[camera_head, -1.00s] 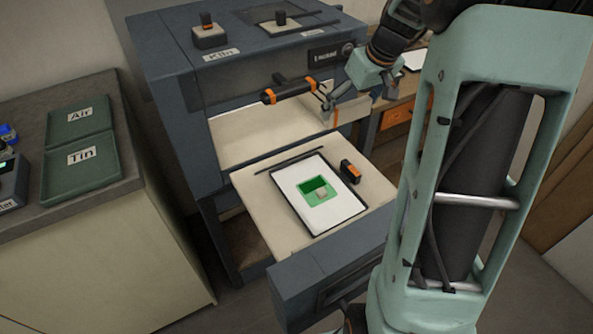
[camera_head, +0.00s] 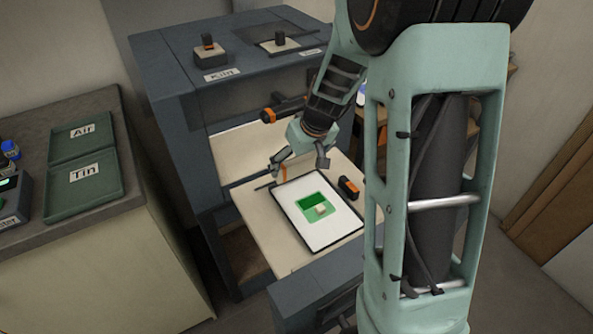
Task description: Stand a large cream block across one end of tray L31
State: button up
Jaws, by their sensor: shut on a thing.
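My gripper (camera_head: 300,166) is over the back left edge of a white tray with a dark rim (camera_head: 335,235), above the cream pull-out shelf. It is shut on a pale piece that looks like a cream block, with an orange strip at the left finger. The piece blends with the cream shelf, so its outline and any contact are unclear. The tray holds a green glass piece (camera_head: 311,202) with a small cream block (camera_head: 320,210) on it. No L31 label is readable.
A black and orange tool (camera_head: 348,187) lies right of the tray. The kiln (camera_head: 185,110) stands behind, its opening above the shelf. Green Air (camera_head: 80,135) and Tin (camera_head: 85,188) trays sit on the left counter. The shelf's front left is clear.

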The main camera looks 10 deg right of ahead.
aim_at(298, 167)
jog(key=shift+a+f, duration=0.15)
jog(key=shift+f, duration=0.75)
jog(key=shift+a+f, duration=0.1)
jog(key=shift+f, duration=0.8)
jog(key=shift+f+b, duration=0.1)
jog(key=shift+b, duration=0.25)
jog(key=shift+f, duration=0.1)
jog(key=o, duration=1.1)
jog(key=shift+r, duration=0.2)
jog(key=shift+r, duration=0.2)
jog(key=p+v, duration=0.1)
jog(key=v, duration=1)
jog(key=shift+r, duration=0.3)
jog(key=shift+s+r, duration=0.1)
jog(key=shift+s, duration=0.05)
